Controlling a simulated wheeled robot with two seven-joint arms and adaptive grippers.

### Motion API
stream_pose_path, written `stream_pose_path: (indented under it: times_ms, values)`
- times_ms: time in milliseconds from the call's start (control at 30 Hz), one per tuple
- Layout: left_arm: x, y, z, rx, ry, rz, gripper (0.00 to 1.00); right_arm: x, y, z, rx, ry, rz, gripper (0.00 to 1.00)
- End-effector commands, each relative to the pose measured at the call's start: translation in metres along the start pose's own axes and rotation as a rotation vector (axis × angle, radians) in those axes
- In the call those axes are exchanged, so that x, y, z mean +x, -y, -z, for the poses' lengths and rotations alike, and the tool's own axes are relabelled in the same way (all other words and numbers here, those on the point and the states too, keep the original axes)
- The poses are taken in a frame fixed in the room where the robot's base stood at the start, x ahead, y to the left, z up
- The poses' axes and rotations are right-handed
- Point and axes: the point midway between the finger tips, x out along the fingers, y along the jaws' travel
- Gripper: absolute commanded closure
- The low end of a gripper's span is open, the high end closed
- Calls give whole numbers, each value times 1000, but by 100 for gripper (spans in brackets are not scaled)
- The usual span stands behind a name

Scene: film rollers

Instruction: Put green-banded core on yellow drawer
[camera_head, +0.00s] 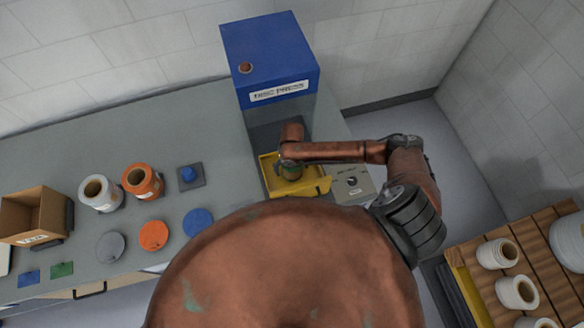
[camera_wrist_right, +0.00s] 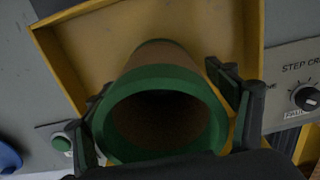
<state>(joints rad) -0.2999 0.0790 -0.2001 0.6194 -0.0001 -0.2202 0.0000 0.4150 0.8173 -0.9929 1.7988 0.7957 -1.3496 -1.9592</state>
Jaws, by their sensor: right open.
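The core with a green band (camera_wrist_right: 155,76) stands or lies in the yellow drawer (camera_wrist_right: 212,30), its hollow end facing my right wrist camera. My right gripper (camera_wrist_right: 162,115) is open, with one finger on each side of the core. I cannot tell whether the fingers touch it. In the head view the yellow drawer (camera_head: 315,187) is pulled out below the blue press, and my right gripper (camera_head: 290,168) is over it. The core is mostly hidden there by my arm. My left gripper is not in view.
The blue press (camera_head: 270,60) stands behind the drawer. A grey control box with a knob (camera_head: 352,184) is right of it. White and orange rolls (camera_head: 142,181), coloured discs (camera_head: 153,236) and a cardboard box (camera_head: 35,213) occupy the bench at left. A pallet with white rolls (camera_head: 517,291) is at lower right.

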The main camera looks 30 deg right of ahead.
Motion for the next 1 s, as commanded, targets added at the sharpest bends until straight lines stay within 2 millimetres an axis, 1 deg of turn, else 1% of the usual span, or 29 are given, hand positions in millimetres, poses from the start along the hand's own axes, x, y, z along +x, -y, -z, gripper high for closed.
stream_pose_path:
  times_ms: [200, 333, 467, 700, 800, 900, 1000]
  values:
    - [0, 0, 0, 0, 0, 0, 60, -1, 0, 0, 0, 0, 0, 20]
    - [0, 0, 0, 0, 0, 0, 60, -11, 0, -1, 0, 2, -2, 20]
    - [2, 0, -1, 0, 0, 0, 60, -34, 0, -1, -2, 4, -2, 20]
    - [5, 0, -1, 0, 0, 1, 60, -85, 0, -2, -1, 5, -2, 20]
    - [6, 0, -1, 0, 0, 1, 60, -101, 0, -1, -1, 3, -1, 20]
    - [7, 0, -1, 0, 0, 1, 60, -112, 0, -1, 0, 2, 0, 20]
    - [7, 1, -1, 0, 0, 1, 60, -119, 0, 0, 0, 0, -1, 20]
